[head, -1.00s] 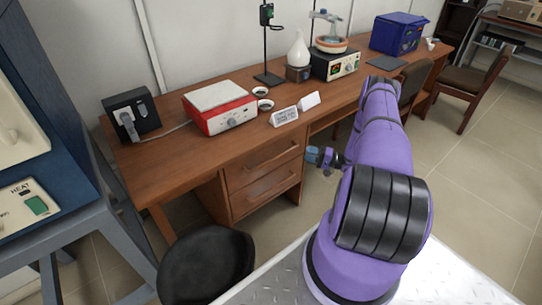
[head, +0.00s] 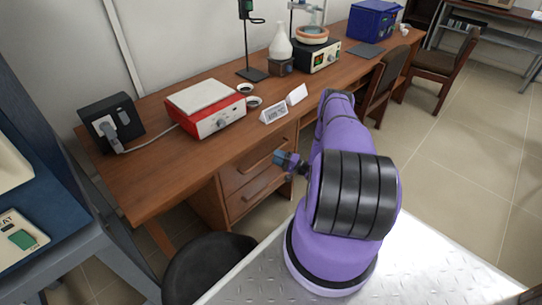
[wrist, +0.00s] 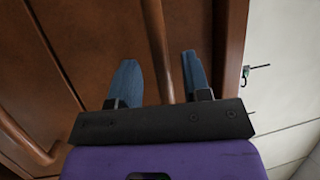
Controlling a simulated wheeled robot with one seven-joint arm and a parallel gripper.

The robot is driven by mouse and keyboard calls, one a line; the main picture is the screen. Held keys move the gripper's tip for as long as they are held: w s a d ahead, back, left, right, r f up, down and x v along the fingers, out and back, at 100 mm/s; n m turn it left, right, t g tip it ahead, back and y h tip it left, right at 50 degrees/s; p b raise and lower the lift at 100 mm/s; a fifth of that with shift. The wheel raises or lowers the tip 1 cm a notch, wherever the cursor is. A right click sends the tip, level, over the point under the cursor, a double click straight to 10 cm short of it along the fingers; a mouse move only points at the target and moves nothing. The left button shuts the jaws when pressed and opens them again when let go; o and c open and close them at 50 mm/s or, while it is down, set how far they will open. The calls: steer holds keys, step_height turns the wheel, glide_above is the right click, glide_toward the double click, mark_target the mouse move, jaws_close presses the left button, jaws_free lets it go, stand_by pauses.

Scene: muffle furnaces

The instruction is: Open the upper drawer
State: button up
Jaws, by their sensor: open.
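The upper drawer (head: 238,176) is a brown wooden drawer front under the desk top, and it looks shut. Its bar handle (head: 262,162) runs along the front and also shows in the wrist view (wrist: 157,40). My gripper (head: 280,158) is at the right part of this handle. In the wrist view my gripper (wrist: 158,82) is open, with one blue finger on each side of the handle and visible gaps to it. The lower drawer (head: 243,202) is below and looks shut; its handle (wrist: 28,135) is at the left in the wrist view.
The desk (head: 170,150) carries a red and white hotplate (head: 205,105), a black device (head: 110,122) and small signs. A black stool (head: 208,268) stands in front of the desk at left. A chair (head: 380,85) is to the right.

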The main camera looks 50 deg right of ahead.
mark_target(271, 155)
steer(key=shift+x, duration=1.55)
jaws_close()
